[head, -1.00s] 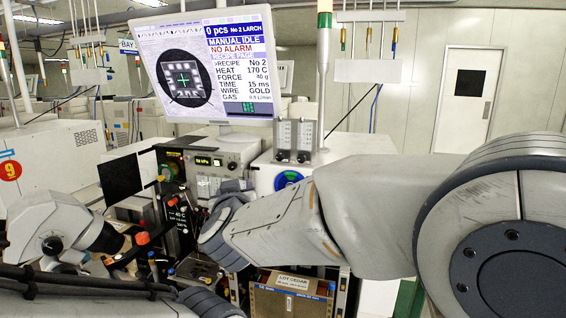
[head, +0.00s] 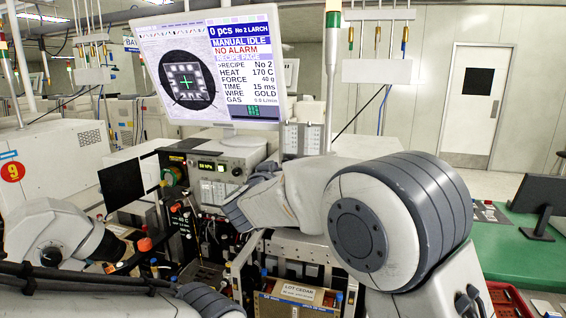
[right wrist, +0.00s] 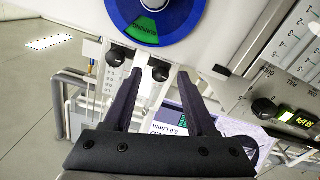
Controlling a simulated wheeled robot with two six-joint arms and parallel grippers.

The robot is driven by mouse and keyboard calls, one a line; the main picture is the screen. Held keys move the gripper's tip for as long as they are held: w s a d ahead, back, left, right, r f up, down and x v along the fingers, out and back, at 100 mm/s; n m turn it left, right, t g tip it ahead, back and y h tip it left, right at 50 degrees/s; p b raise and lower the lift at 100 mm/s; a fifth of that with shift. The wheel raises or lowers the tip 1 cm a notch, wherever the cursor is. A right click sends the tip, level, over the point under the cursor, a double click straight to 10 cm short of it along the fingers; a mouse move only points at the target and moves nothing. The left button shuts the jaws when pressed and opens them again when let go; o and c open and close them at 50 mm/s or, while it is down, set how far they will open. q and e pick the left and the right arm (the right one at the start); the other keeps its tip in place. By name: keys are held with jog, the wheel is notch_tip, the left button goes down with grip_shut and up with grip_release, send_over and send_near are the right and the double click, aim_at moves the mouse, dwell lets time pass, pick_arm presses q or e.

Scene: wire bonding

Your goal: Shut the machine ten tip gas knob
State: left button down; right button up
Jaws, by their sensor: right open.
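Two small black knobs show in the right wrist view, a left one (right wrist: 117,55) and a right one (right wrist: 160,72), at the ends of clear flow-meter tubes. I cannot read which is the tip gas knob. My right gripper (right wrist: 158,73) is open, with the right knob in the gap between its fingertips; contact is not clear.
A blue disc with a green mark (right wrist: 155,20) sits close beyond the fingers. A pressure panel (head: 215,170) with a black knob (right wrist: 263,108) is beside them. The monitor (head: 215,68) stands above. A lot box (head: 297,300) is below my right arm.

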jog(key=shift+w+d, duration=0.1)
jog(key=shift+w, duration=0.25)
grip_shut()
jog(key=m+b, duration=0.1)
jog(key=m, duration=0.2)
jog(key=shift+m, duration=0.3)
jog(key=shift+m+b, duration=0.75)
jog(key=shift+m, duration=0.75)
